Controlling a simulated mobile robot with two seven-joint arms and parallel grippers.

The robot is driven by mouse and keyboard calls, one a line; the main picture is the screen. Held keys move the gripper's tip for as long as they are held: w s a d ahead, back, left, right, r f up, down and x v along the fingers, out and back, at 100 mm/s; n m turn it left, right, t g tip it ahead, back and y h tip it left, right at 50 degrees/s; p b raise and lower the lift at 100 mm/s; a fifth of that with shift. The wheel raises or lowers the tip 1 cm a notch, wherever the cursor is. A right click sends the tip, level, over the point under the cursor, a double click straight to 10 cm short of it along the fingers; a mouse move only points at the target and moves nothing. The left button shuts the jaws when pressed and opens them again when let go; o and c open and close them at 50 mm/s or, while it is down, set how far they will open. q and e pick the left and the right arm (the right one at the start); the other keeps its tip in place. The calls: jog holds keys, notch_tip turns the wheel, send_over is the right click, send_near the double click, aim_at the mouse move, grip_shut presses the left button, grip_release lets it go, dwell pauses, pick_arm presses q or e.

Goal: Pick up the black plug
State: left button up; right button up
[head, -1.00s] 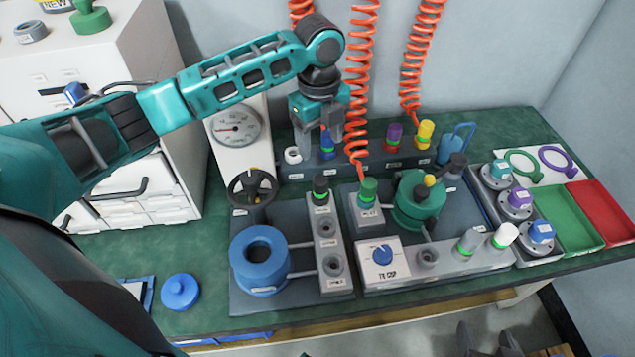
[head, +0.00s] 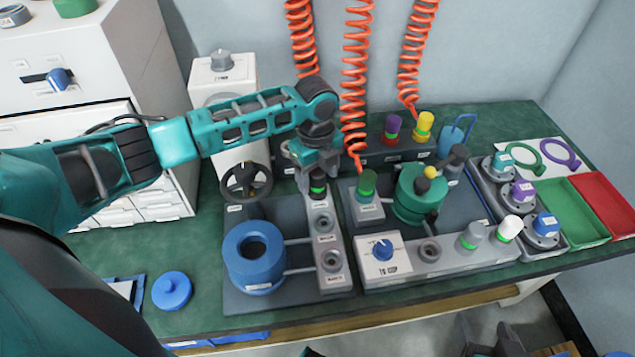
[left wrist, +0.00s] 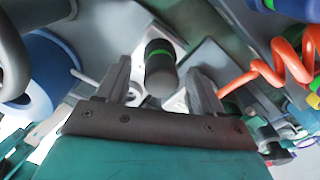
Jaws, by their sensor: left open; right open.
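The black plug (head: 318,188) with a green band stands in the rear socket of the grey three-hole block (head: 333,283). In the left wrist view the black plug (left wrist: 160,72) shows between the two fingers, with gaps on both sides. My left gripper (head: 313,182) is open, pointing down at the plug and partly hiding it in the head view. My right gripper (head: 489,342) is open and empty at the bottom edge of the head view, low in front of the table.
A green plug (head: 367,184) stands just right of the black one. A black handwheel (head: 246,182) and blue ring (head: 240,268) are to the left. An orange coiled hose (head: 354,90) hangs close by. A green valve body (head: 408,205) is further right.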

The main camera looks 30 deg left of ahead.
pick_arm(q)
jog(key=shift+f, duration=0.1)
jog(key=shift+c, duration=0.3)
jog(key=c, duration=1.1)
jog(key=shift+c, duration=0.2)
